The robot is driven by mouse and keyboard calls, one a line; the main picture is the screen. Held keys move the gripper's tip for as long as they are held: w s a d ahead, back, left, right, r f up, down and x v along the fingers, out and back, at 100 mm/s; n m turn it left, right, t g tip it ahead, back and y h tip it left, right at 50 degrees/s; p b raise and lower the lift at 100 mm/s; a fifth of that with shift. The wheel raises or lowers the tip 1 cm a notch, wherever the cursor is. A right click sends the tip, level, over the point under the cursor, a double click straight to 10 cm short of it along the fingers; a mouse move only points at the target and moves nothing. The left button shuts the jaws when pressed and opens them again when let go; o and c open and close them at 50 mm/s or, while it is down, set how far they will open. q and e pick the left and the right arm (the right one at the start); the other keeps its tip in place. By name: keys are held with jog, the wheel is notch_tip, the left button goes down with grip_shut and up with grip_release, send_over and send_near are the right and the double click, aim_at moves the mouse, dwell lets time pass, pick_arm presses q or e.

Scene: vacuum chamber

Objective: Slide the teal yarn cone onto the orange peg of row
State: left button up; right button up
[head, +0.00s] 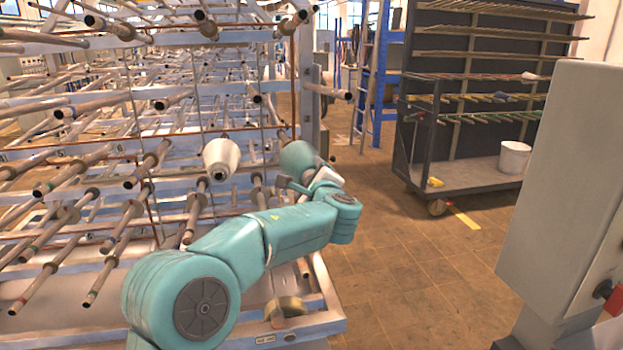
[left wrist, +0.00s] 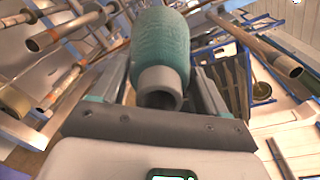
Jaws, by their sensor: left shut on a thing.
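The teal yarn cone (head: 297,157) is held up at the right end of the peg rack (head: 318,300). In the left wrist view the cone (left wrist: 160,48) fills the space between the fingers, with its pale hollow core end (left wrist: 159,84) towards the camera. My left gripper (head: 308,176) is shut on the cone, and its two fingers (left wrist: 158,75) lie along the cone's sides. The cone hides what is directly behind it. Many brownish pegs stick out of the rack, but I cannot tell which one is the orange peg. My right gripper is not in view.
A white yarn cone (head: 221,158) sits on the rack left of the teal one. A dark wheeled rack (head: 437,100) with a white bucket (head: 514,158) stands at the back right. A grey cabinet (head: 560,180) is at the near right. The tiled floor (head: 420,265) between is clear.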

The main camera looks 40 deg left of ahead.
pick_arm(q)
jog(key=shift+r+b, duration=0.1)
jog(key=shift+b, duration=0.6)
dwell(1.3)
jog(key=shift+p+x, duration=1.15)
jog(key=shift+x, duration=1.35)
jog(key=shift+r+p+x, duration=0.2)
jog(key=shift+p+x, duration=1.55)
jog(key=shift+x, duration=0.7)
jog(key=shift+f, duration=0.2)
jog(key=shift+w+a, duration=0.1)
jog(key=shift+a, duration=0.05)
